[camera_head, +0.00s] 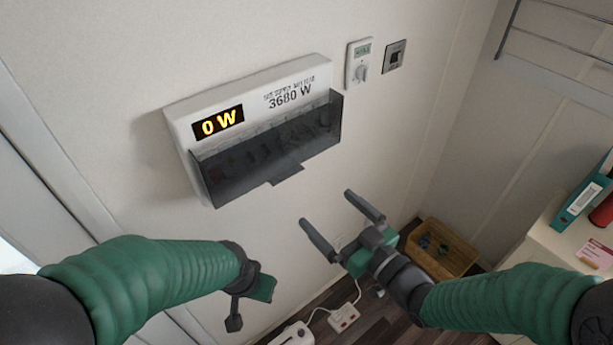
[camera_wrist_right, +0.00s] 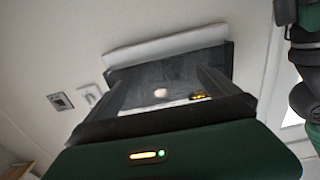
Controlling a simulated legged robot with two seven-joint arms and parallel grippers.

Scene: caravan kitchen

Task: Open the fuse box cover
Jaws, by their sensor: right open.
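The white fuse box (camera_head: 255,98) is on the wall, with an orange "0 W" display and "3680 W" printed on it. Its dark, see-through cover (camera_head: 240,172) hangs over the lower front and looks closed. A small tab (camera_head: 288,175) sticks out at the cover's bottom edge. My right gripper (camera_head: 326,208) is open and empty, below and right of the tab, apart from it in the head view. The right wrist view shows the cover (camera_wrist_right: 165,88) beyond the fingers. My left gripper (camera_head: 250,306) is low, below the box; its fingers are partly hidden.
A wooden crate (camera_head: 455,240) and a power strip (camera_head: 344,318) are on the floor. A counter with a teal binder (camera_head: 577,203) is at right.

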